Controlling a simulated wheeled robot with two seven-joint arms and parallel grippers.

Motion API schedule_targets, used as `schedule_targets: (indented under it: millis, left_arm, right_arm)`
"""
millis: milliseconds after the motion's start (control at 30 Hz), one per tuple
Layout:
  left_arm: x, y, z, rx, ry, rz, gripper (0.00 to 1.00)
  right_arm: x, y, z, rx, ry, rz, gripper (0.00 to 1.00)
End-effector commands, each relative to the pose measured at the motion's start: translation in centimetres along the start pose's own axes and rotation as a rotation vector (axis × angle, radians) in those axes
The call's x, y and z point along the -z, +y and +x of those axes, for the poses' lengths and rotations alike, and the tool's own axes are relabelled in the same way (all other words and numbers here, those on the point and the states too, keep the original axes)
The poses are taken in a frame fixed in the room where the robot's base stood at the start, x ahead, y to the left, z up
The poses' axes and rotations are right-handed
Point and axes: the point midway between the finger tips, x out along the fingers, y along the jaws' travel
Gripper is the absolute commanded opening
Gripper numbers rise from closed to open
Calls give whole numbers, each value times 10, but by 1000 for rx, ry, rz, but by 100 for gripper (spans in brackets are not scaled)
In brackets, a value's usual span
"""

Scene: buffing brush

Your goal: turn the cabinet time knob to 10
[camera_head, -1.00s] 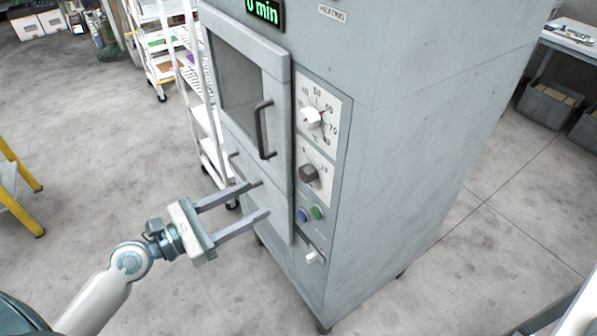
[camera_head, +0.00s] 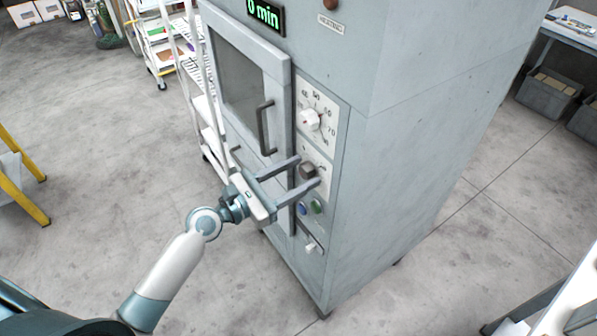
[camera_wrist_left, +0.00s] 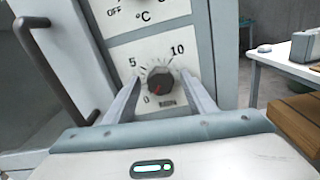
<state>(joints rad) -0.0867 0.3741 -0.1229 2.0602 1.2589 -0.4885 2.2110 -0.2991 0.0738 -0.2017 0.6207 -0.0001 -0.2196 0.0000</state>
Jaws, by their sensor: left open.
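The grey cabinet (camera_head: 400,150) stands in the middle of the head view, and its green display (camera_head: 265,14) reads 0 min. The dark time knob (camera_head: 307,171) is on the panel below the white temperature knob (camera_head: 310,120). In the left wrist view the time knob (camera_wrist_left: 160,80) sits on a dial marked 0, 5 and 10, with its red mark toward the lower left, near 0. My left gripper (camera_head: 309,171) is open. In the wrist view its fingers stand on either side of the knob; I cannot tell whether they touch it. My right gripper is not in view.
The cabinet door handle (camera_head: 265,128) is left of the knobs. Blue and green buttons (camera_head: 309,207) and a white switch (camera_head: 312,248) are below. A white shelf cart (camera_head: 200,90) stands behind at left.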

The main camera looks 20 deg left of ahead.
Motion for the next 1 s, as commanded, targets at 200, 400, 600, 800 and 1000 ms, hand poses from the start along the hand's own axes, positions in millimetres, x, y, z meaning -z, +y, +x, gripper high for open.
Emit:
schedule_targets:
  millis: [200,400,600,800,1000]
  left_arm:
    - [0,0,0,0,0,0,51]
    - [0,0,0,0,0,0,10]
    - [0,0,0,0,0,3,10]
    - [0,0,0,1,1,35,10]
    - [0,-1,0,2,1,118,10]
  right_arm:
    - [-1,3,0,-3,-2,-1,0]
    - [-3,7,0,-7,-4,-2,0]
    - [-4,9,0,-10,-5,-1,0]
    - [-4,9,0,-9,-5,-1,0]
    - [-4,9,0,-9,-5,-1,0]
